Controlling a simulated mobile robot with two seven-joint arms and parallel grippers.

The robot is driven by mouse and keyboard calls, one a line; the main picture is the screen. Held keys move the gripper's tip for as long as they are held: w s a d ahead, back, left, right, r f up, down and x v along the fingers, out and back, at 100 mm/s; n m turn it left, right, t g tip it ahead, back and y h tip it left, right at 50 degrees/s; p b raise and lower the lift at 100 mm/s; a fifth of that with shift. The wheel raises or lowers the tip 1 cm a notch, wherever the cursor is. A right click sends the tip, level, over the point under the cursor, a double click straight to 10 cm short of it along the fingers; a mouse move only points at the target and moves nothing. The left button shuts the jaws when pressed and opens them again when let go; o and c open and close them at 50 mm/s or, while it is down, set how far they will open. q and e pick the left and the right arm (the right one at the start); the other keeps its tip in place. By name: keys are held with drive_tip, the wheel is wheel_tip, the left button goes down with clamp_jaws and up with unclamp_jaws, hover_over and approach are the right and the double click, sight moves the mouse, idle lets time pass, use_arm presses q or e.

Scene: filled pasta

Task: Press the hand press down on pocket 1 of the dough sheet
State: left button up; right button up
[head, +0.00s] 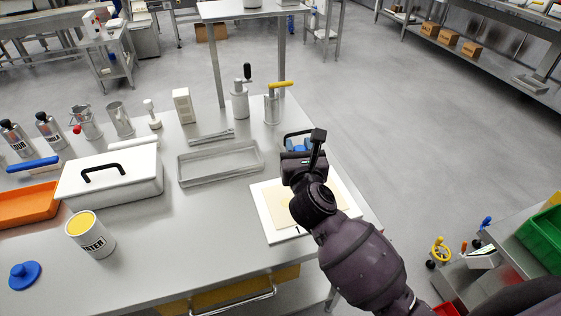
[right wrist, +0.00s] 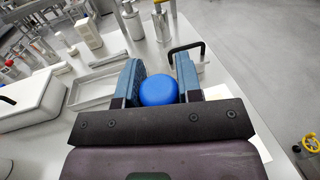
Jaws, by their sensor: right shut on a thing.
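The pale dough sheet (head: 285,208) lies on a white board (head: 262,210) at the table's right front corner. A mark "1" shows at the board's near edge. My right gripper (head: 299,144) is over the far side of the board, its arm covering much of the sheet. In the right wrist view, my right gripper (right wrist: 160,80) is shut on a blue round-topped thing (right wrist: 158,90), apparently the hand press. Its underside is hidden, so I cannot tell whether it touches the dough. The pocket beneath is hidden too. My left gripper is not in view.
A grey tray (head: 215,178) and a white lidded box (head: 115,180) stand left of the board. A yellow-topped can (head: 90,235) and a blue knobbed disc (head: 25,275) are at the near left. Metal tools (head: 240,104) stand behind.

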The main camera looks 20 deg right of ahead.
use_arm(q)
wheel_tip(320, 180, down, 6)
drive_tip(key=b, duration=0.6)
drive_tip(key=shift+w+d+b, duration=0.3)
drive_tip(key=shift+b, duration=0.05)
use_arm(e)
drive_tip(key=w+a+f, duration=0.1)
drive_tip(key=w+f, duration=0.2)
drive_tip(key=f, duration=0.6)
drive_tip(key=shift+a+f+m+h, duration=0.15)
drive_tip(key=shift+a+m+h, duration=0.15)
drive_tip(key=shift+h, duration=0.1)
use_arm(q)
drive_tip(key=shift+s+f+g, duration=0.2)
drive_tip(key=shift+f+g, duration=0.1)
use_arm(e)
drive_tip(key=shift+w, duration=0.1)
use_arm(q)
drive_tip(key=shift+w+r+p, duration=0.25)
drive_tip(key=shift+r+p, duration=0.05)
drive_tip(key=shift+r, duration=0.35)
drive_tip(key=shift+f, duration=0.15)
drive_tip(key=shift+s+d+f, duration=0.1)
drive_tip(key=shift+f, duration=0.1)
use_arm(e)
drive_tip(key=shift+f, duration=0.25)
